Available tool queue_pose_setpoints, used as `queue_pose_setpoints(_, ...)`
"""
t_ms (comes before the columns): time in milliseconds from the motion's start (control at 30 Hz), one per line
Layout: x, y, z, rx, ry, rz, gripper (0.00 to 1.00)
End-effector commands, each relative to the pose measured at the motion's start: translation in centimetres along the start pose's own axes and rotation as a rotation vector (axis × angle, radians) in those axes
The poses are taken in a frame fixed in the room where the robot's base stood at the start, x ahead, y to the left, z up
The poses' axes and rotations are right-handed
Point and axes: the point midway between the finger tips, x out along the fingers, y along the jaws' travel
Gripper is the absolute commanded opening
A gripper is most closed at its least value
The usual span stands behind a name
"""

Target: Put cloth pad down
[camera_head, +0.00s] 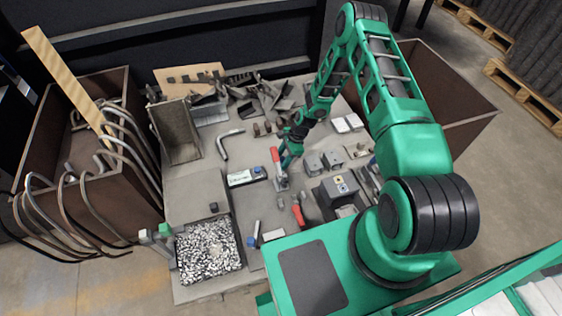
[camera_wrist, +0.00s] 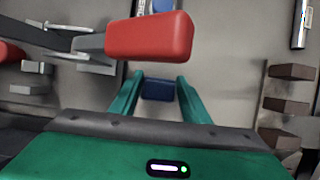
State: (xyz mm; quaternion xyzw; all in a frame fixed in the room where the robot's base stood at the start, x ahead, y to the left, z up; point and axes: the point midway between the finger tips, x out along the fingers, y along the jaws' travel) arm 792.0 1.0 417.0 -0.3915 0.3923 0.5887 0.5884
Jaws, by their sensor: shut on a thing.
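My gripper (camera_wrist: 158,82) is shut on a small dark blue pad (camera_wrist: 157,90), which sits between its two green fingers in the wrist view. I take this to be the cloth pad. In the head view my gripper (camera_head: 286,158) is low over the middle of the grey table (camera_head: 208,190), and the pad is too small or hidden to make out there. I cannot tell whether the pad touches the surface below. A red clamp handle (camera_wrist: 150,36) is just ahead of the fingers in the wrist view; it also shows beside the gripper in the head view (camera_head: 275,155).
A labelled box (camera_head: 240,178) with a blue piece on it lies left of the gripper. Grey blocks (camera_head: 313,162) stand at right. A tray of metal bits (camera_head: 208,250) is at front left. Brown blocks (camera_wrist: 286,107) lie at right in the wrist view. Hooked bars hang on the left bin.

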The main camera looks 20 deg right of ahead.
Motion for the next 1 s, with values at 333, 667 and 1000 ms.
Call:
queue_pose_setpoints(333,0.1,0.0,-0.1,0.000,0.000,-0.001,0.59)
queue_pose_setpoints(667,0.0,-0.1,0.0,-0.001,0.000,-0.001,0.61)
queue_pose_setpoints(1000,-4.6,-0.2,0.0,0.001,0.002,-0.004,0.61)
